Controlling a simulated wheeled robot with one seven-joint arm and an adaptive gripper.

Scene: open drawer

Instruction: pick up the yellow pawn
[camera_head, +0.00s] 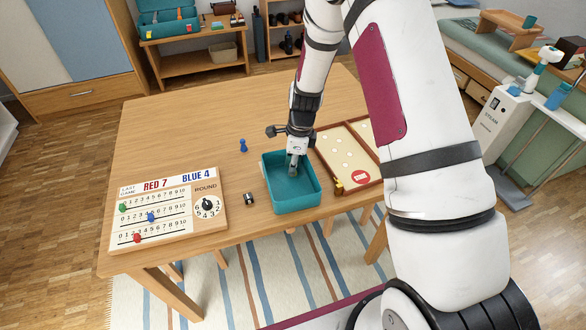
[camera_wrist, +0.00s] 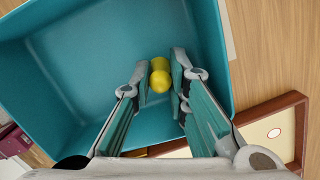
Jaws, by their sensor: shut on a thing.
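The yellow pawn (camera_wrist: 160,80) shows in the wrist view as a round yellow head and body between my fingertips. My gripper (camera_wrist: 161,77) is shut on it, with a finger on each side. Behind the pawn lies the inside of the teal box (camera_wrist: 100,50). In the head view my gripper (camera_head: 293,168) points down into the open teal box (camera_head: 297,209). The pawn is not visible there, hidden by the gripper and box. I cannot tell whether the pawn touches the box floor.
A blue pawn (camera_head: 243,146) and a small dark-and-white block (camera_head: 249,198) stand on the wooden table (camera_head: 180,120). A scoreboard (camera_head: 165,227) lies at left. A wooden game board (camera_head: 350,150) with a small yellow piece at its near edge (camera_head: 338,186) is right of the box.

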